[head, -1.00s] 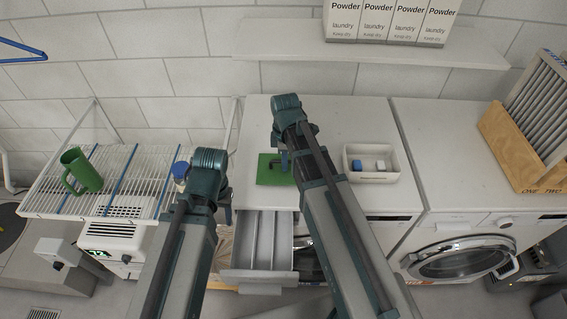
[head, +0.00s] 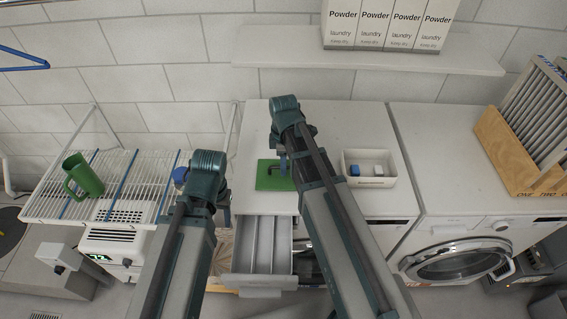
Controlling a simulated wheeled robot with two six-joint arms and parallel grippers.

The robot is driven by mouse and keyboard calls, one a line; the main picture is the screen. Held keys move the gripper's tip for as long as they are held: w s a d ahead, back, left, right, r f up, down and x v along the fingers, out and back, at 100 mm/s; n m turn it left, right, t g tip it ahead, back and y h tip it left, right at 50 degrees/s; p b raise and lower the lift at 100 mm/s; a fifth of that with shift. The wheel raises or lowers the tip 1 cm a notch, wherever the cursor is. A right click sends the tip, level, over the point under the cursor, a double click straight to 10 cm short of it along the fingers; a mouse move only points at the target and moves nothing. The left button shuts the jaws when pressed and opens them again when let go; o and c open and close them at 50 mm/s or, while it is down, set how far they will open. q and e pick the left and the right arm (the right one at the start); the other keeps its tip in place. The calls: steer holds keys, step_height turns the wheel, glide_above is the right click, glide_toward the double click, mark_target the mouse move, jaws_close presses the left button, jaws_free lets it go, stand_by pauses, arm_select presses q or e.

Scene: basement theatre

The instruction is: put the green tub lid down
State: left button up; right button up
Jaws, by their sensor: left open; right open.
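The green tub lid (head: 265,183) is a flat green square with a dark handle on top. It lies flat on the white machine top, near the front left edge above the open drawer. My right gripper (head: 283,166) is open at the lid's handle; its arm hides part of the lid's right side, and I cannot tell whether the fingers touch the handle. My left gripper (head: 228,214) is open and empty, left of the open drawer and lower in the picture than the lid.
An open drawer (head: 262,279) juts out below the lid. A white bin (head: 369,181) with small blue and white items stands right of it. A green mug (head: 84,176) is on the wire rack (head: 118,206) at left. A wooden crate (head: 513,158) stands far right.

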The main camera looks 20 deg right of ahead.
step_height(320, 180, up, 10)
steer(key=p, duration=0.9)
steer(key=s+a+m+h, duration=0.1)
steer(key=s+a+m, duration=0.9)
steer(key=s, duration=0.4)
steer(key=shift+s+a+r+m, duration=0.15)
steer(key=shift+s+a+m, duration=0.05)
steer(key=shift+m, duration=0.3)
